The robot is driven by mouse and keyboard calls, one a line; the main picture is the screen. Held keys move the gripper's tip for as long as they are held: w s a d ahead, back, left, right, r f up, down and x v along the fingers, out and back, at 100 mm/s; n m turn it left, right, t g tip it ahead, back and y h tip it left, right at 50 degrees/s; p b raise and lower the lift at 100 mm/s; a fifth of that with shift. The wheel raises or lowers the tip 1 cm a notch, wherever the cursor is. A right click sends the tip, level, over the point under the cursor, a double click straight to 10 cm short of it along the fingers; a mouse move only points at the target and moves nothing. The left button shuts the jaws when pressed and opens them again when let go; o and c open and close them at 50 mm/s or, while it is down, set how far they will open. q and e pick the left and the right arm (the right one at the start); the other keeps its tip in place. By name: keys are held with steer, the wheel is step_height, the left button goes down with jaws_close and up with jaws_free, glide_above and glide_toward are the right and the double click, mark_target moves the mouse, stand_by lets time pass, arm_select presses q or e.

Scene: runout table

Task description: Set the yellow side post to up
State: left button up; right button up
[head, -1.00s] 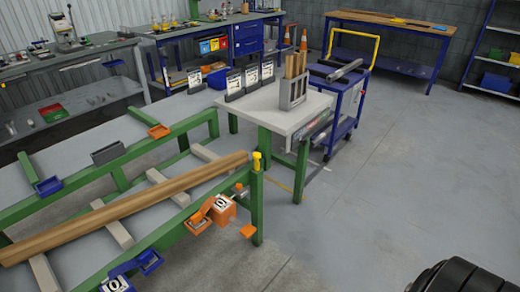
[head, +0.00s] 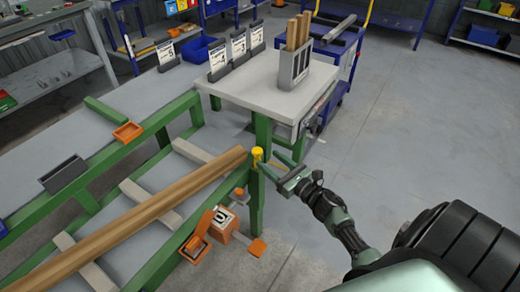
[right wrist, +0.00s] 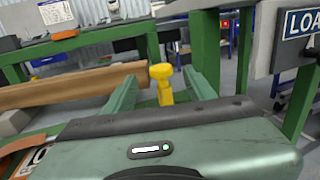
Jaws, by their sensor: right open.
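The yellow side post (head: 257,154) stands at the near right end of the green runout table frame (head: 180,247), close to the end of a long wooden beam (head: 150,208). In the right wrist view the post (right wrist: 161,73) shows a round knob on a narrower stem. My right gripper (head: 272,163) is open and empty, just right of the post in the head view. In the right wrist view its two fingers (right wrist: 161,90) lie on either side of the post's line; I cannot tell whether they touch it. My left gripper is not in view.
An orange box (head: 220,222) with a printed mark hangs on the frame below the post. A pale table (head: 262,98) with a holder of wooden sticks (head: 295,62) stands behind. Open grey floor (head: 400,140) lies to the right.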

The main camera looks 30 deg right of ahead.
mark_target(261, 154)
steer(key=w, duration=0.4)
steer(key=shift+w+a, duration=0.2)
steer(key=shift+a, duration=0.05)
steer(key=shift+w+f, duration=0.1)
steer(key=shift+w, duration=0.45)
jaws_close()
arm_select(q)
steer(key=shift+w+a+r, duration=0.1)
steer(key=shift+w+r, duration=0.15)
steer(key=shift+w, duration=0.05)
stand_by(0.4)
